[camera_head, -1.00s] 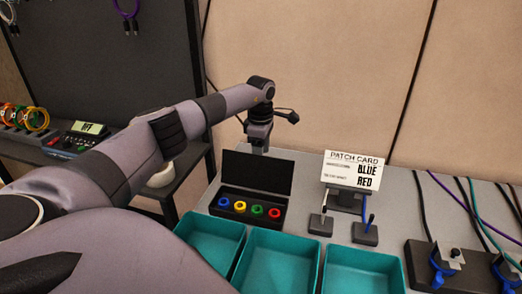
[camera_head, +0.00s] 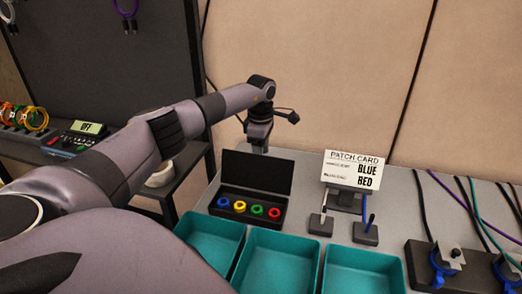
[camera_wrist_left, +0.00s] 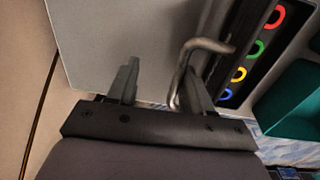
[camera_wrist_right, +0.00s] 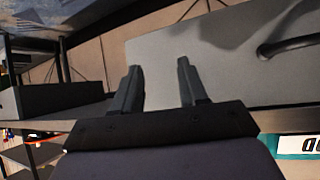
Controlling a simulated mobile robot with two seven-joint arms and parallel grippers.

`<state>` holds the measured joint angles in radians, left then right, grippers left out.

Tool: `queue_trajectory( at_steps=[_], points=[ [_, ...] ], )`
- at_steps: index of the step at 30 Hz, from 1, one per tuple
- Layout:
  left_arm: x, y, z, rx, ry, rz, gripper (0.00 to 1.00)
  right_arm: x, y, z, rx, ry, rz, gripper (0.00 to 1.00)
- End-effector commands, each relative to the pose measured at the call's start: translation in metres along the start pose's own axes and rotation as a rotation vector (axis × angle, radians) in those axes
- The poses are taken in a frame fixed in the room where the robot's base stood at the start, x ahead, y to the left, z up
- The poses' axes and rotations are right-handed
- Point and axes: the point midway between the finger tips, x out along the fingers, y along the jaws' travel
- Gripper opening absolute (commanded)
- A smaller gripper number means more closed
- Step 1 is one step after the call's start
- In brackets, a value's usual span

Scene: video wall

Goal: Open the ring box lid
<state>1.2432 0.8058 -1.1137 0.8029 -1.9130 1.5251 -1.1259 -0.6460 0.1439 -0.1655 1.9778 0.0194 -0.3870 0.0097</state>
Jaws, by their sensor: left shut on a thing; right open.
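The black ring box (camera_head: 252,199) stands on the grey table with its lid (camera_head: 257,172) raised upright at the back. Blue, yellow, green and red rings (camera_head: 257,210) lie in a row inside, left to right. My left gripper (camera_head: 259,146) is just behind the raised lid, its fingertips hidden there. In the left wrist view, a bent metal bar (camera_wrist_left: 188,58) lies between its fingers (camera_wrist_left: 163,82), beside the ring box (camera_wrist_left: 247,60). My right gripper (camera_wrist_right: 158,85) is open and empty.
Teal trays (camera_head: 279,262) line the front of the table. A patch card (camera_head: 353,170) reading BLUE and RED stands right of the box, behind two small levers. Cables and a dark connector block (camera_head: 440,262) are at the far right. The wall is close behind.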

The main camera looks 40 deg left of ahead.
Motion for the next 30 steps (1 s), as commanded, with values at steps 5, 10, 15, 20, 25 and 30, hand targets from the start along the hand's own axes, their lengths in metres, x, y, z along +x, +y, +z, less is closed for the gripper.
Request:
queue_trajectory(
  at_steps=[5, 10, 15, 20, 25, 30],
  points=[
    [-0.04, 0.004, -0.002, -0.007, -0.009, 0.029, 0.36, -0.001, -0.001, -0.002, 0.002, 0.001, 0.0, 0.43],
    [-0.066, 0.002, -0.001, -0.006, -0.011, 0.027, 0.36, -0.002, -0.001, -0.002, 0.003, 0.002, 0.0, 0.43],
    [-0.074, 0.0, -0.001, -0.005, -0.009, 0.021, 0.36, -0.002, -0.001, -0.002, 0.002, 0.002, 0.0, 0.43],
    [-0.075, -0.001, -0.001, -0.004, -0.008, 0.018, 0.36, -0.002, -0.001, -0.002, 0.002, 0.001, 0.0, 0.43],
    [-0.074, -0.001, 0.0, -0.003, -0.008, 0.017, 0.36, -0.002, -0.001, -0.002, 0.002, 0.001, 0.0, 0.43],
    [-0.074, -0.001, 0.0, -0.003, -0.008, 0.016, 0.36, -0.002, -0.001, -0.002, 0.002, 0.001, 0.0, 0.43]
  ],
)
